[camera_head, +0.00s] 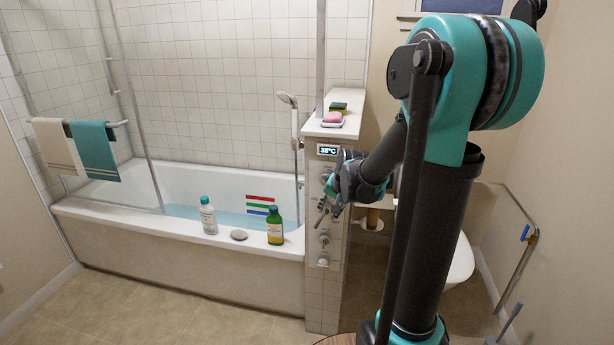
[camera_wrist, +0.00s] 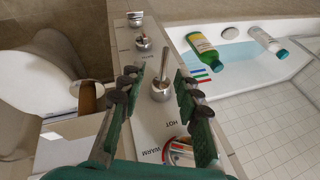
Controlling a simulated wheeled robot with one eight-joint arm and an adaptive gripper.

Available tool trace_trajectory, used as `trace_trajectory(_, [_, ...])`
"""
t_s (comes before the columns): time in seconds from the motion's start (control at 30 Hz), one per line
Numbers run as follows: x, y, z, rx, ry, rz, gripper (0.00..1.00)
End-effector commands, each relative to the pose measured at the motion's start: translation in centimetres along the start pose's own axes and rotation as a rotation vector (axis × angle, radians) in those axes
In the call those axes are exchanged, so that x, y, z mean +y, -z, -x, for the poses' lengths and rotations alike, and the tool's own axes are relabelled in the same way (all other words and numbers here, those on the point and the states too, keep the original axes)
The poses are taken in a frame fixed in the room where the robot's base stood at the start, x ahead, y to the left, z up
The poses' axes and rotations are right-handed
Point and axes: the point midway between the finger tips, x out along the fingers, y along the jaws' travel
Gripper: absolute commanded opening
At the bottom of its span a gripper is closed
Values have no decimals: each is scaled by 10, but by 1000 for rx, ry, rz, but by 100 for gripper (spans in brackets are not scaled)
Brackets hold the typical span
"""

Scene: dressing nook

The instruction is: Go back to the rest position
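My gripper (camera_head: 328,200) is at the front of the tiled shower column (camera_head: 322,285), beside its control panel. In the wrist view my gripper (camera_wrist: 160,90) is open, its two dark green fingers spread wide apart. A metal knob with a lever (camera_wrist: 162,88) stands between the fingers, with a visible gap on each side. I cannot tell how far it is from the fingertips in depth. Nothing is held. My arm reaches from the right of the head view towards the column and hides part of the panel. The display (camera_head: 327,150) above reads 38°C.
More knobs (camera_head: 323,261) sit lower on the panel. A bathtub (camera_head: 170,260) with water is left of the column, with a white bottle (camera_head: 208,217), a grey stone-like object (camera_head: 239,235) and a green-yellow bottle (camera_head: 275,228) on its rim. Pink soap (camera_head: 333,117) lies on top. A white toilet (camera_head: 460,262) stands behind my arm.

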Motion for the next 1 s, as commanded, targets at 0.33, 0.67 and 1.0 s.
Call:
trace_trajectory(0.33, [93, -114, 45, -16, -105, 342, 33])
trace_trajectory(0.67, [151, -181, 56, -42, -169, 553, 33])
trace_trajectory(1.0, [155, -184, 56, -44, -174, 568, 33])
